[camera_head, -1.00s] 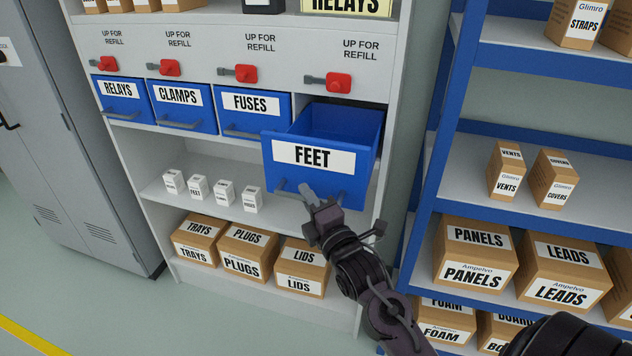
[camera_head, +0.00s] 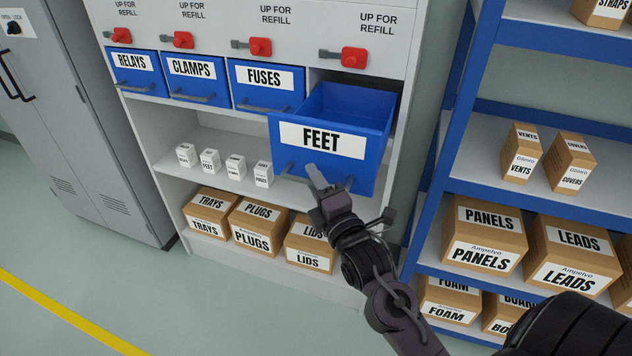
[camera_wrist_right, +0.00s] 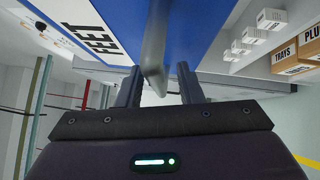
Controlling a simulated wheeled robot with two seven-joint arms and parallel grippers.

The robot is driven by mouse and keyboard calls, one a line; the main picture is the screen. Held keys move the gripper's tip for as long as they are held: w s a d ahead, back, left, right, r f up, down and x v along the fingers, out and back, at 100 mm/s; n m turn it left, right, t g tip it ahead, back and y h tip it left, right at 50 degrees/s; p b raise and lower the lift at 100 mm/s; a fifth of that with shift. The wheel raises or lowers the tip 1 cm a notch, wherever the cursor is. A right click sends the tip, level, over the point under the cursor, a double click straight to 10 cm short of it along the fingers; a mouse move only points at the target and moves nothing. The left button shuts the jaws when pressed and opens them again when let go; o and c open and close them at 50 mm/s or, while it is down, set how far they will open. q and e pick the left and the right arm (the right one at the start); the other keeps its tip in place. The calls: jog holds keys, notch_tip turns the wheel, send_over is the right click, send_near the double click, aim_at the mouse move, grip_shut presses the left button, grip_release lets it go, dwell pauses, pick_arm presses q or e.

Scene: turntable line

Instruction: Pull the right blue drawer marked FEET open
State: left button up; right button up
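The blue FEET drawer (camera_head: 370,131) is the rightmost of its row in the head view. It stands pulled well out, and its visible inside looks empty. Its grey bar handle (camera_head: 290,168) runs across the lower front. My right gripper (camera_head: 316,178) is at the middle of this handle. In the right wrist view, the handle (camera_wrist_right: 155,45) reaches between the two fingers of the right gripper (camera_wrist_right: 160,88). The fingers are apart, with a visible gap beside the bar. My left gripper is not in view.
Shut RELAYS, CLAMPS and FUSES drawers (camera_head: 265,84) are to the left. Small white boxes (camera_head: 236,167) and a LIDS carton (camera_head: 309,259) sit below. A blue shelf rack (camera_head: 437,192) stands close on the right. Open floor lies at the lower left.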

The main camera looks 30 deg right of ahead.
jog(key=s+f+b, duration=0.1)
jog(key=s+b, duration=0.1)
jog(key=s, duration=0.5)
jog(key=shift+s+a, duration=0.3)
jog(key=shift+s, duration=0.1)
dwell(0.3)
jog(key=s+a+f+m+g, duration=0.1)
jog(key=f+m+g, duration=0.2)
jog(key=f, duration=1)
jog(key=s+a+f+m+g+y, duration=0.1)
jog(key=s+f+m+g, duration=0.15)
jog(key=f, duration=1.15)
jog(key=f+m+g, duration=0.2)
jog(key=f+g, duration=0.1)
jog(key=f, duration=1)
jog(key=s+a+f+m+g, duration=0.2)
jog(key=s+f+m+g, duration=0.25)
jog(key=s+f, duration=0.95)
jog(key=s+f+m+g, duration=0.2)
jog(key=s+f, duration=0.3)
jog(key=s, duration=0.3)
jog(key=s+d+f+m+g, duration=0.1)
jog(key=s+f+m+g, duration=0.1)
jog(key=s+f, duration=0.4)
jog(key=shift+s+f+g, duration=0.3)
jog(key=shift+s+g, duration=0.5)
jog(key=shift+s, duration=0.1)
